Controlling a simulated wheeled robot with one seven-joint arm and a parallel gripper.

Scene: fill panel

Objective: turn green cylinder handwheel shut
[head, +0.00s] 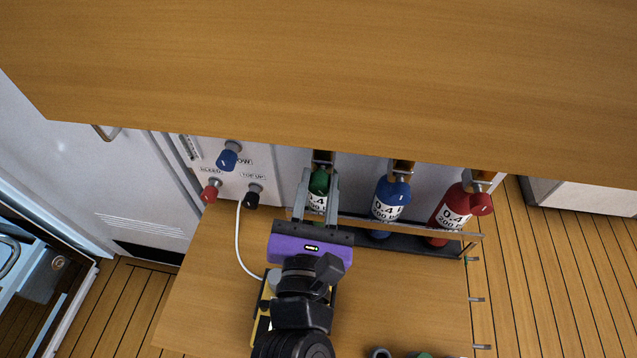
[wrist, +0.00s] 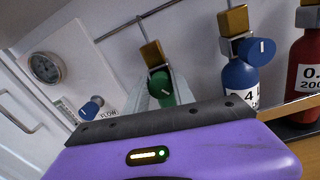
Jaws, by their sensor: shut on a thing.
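The green cylinder (head: 317,203) stands in the rack at the back of the bench, left of the blue and red ones. Its green handwheel (head: 319,181) sits at the top, under a brass valve block (wrist: 152,54). My gripper (head: 319,184) has a purple body and grey fingers, one on each side of the handwheel, and is shut on it. In the wrist view the handwheel (wrist: 160,86) shows between the fingers, with a pale mark on its face. The purple body hides most of the green cylinder there.
A blue cylinder (head: 391,198) and a red cylinder (head: 453,209) stand to the right behind a rail. A panel with blue (head: 227,160), red (head: 211,190) and black (head: 253,195) knobs is at left. A wooden shelf (head: 330,70) overhangs the rack. The bench (head: 400,290) has clear room.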

